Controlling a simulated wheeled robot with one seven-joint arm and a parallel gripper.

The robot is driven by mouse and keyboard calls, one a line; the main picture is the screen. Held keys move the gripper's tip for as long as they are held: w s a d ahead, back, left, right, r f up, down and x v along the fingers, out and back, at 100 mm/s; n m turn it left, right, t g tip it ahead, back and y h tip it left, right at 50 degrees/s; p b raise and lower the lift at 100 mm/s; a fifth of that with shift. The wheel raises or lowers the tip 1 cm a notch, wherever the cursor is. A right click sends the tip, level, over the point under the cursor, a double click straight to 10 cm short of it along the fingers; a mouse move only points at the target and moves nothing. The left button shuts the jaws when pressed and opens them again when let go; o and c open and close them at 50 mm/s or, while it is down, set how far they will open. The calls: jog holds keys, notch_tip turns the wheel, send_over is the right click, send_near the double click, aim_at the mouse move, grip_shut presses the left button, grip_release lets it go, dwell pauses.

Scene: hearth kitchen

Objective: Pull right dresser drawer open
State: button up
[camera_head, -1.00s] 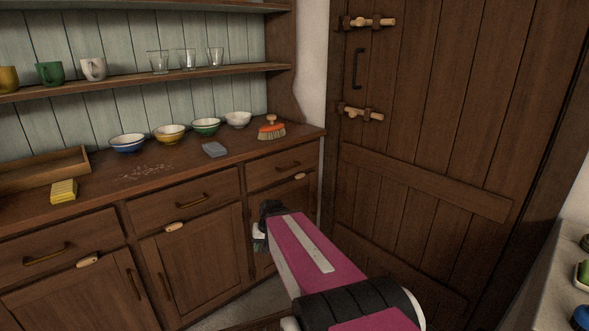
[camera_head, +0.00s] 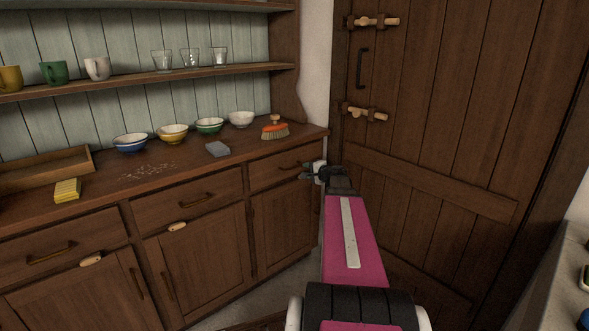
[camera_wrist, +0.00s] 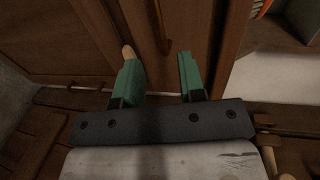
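The right dresser drawer (camera_head: 262,176) is the small one below the worktop at the dresser's right end, and it looks shut. Its brass handle (camera_head: 290,167) shows just left of my gripper (camera_head: 305,171), which is in front of the drawer's right part. In the wrist view, my gripper's green fingers (camera_wrist: 160,80) are apart with nothing between them. The brass handle (camera_wrist: 159,18) stands upright in that view, ahead of the gap between the fingertips. A pale wooden catch (camera_wrist: 128,52) is by the left fingertip. Contact with the handle is not visible.
The plank door (camera_head: 430,120) with wooden bolts is close on the right. A cupboard door (camera_head: 283,228) is under the drawer. A brush (camera_head: 275,130), bowls and a grey block (camera_head: 217,149) stand on the worktop. A pale counter (camera_head: 560,285) is at lower right.

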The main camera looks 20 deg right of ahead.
aim_at(295, 167)
jog(key=x, duration=0.9)
jog(key=shift+w+a, duration=0.1)
jog(key=shift+w, duration=0.15)
grip_shut()
